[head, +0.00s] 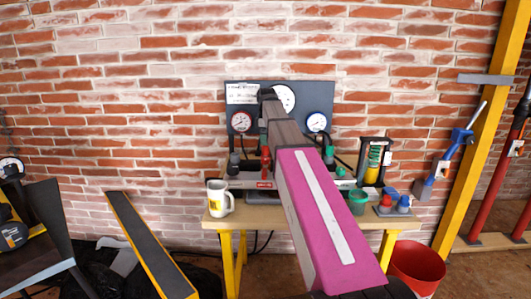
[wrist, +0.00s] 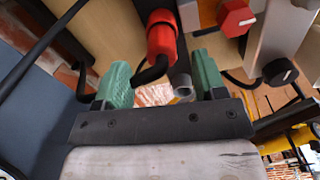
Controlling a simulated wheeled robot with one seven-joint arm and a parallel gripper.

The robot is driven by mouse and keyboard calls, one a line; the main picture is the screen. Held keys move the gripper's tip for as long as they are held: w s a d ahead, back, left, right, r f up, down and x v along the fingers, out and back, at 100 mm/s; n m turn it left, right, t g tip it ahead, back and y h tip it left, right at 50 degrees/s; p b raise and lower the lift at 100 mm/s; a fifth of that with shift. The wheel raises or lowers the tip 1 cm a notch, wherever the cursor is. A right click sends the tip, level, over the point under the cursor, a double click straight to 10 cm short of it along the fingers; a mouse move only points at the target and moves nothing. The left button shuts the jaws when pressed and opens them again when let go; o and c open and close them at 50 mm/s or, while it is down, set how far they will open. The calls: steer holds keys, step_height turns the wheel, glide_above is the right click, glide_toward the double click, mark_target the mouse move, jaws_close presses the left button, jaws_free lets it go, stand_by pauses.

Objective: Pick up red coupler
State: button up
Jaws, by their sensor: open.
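The red coupler (wrist: 162,38) is in the upper middle of the wrist view, with a dark bent hose end below it. My gripper (wrist: 160,66) shows two green fingers, spread apart. The coupler appears between and just beyond the fingertips, and I see no finger touching it. In the head view a red upright piece, apparently the coupler (head: 266,161), stands at the bench's back, just left of my arm. My fingers cannot be made out in the head view.
A dark gauge panel (head: 242,94) stands behind the wooden bench (head: 240,221). A white and yellow mug (head: 218,198) is at left, a green cup (head: 357,201) at right. A red hexagonal knob (wrist: 236,18) and grey block (wrist: 278,38) lie close right of the coupler.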

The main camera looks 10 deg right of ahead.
mark_target(265, 149)
steer(key=shift+a+f, duration=0.15)
steer(key=shift+f, duration=1.2)
steer(key=shift+a+f, duration=0.1)
steer(key=shift+f, duration=1.25)
steer(key=c, duration=1)
